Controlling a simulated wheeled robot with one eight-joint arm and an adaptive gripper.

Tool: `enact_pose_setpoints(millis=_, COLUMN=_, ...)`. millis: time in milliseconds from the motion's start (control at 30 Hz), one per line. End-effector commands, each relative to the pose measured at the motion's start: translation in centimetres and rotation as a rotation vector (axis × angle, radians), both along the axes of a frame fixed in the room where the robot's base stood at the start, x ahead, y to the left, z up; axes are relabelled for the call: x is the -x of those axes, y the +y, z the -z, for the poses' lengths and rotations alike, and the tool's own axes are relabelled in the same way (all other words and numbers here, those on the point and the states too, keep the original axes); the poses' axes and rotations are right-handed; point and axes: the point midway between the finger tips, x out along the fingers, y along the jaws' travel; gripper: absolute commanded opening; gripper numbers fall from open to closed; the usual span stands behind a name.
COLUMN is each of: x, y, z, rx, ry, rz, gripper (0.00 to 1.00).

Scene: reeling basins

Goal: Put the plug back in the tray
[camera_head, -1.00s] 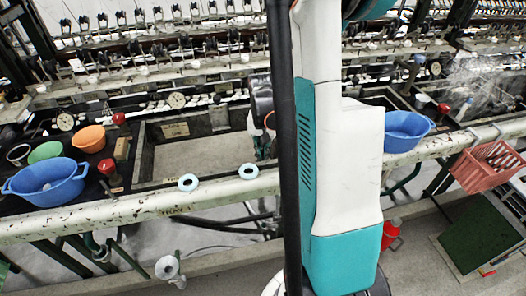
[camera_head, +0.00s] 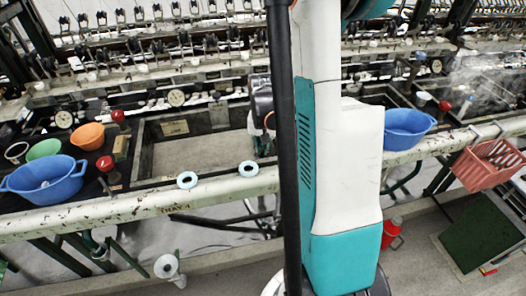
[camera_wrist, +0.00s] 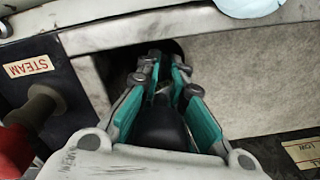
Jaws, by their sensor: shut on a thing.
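In the wrist view my gripper (camera_wrist: 166,70) has its teal-lined fingers closed around a black rounded piece (camera_wrist: 163,122), which looks like the plug. Its far end is hidden between the fingers. The fingertips lie in front of a dark round opening at the foot of a pale wall; I cannot tell whether they touch it. In the head view the shallow grey rectangular tray (camera_head: 195,158) lies in the bench at the middle. My gripper shows only partly there, beside the tray's right end, mostly hidden by my arm.
A STEAM label (camera_wrist: 28,65) and a red-handled valve (camera_wrist: 25,125) are close on the left in the wrist view. Blue basins (camera_head: 45,181) (camera_head: 408,127) stand either side.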

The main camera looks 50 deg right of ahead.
Motion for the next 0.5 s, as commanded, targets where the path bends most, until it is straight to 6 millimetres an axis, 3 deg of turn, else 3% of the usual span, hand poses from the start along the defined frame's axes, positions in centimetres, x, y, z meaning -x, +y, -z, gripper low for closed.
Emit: enact_pose_setpoints(millis=500, x=0.0, y=0.0, z=0.77, rx=0.0, ry=0.0, rz=0.0, gripper=0.0)
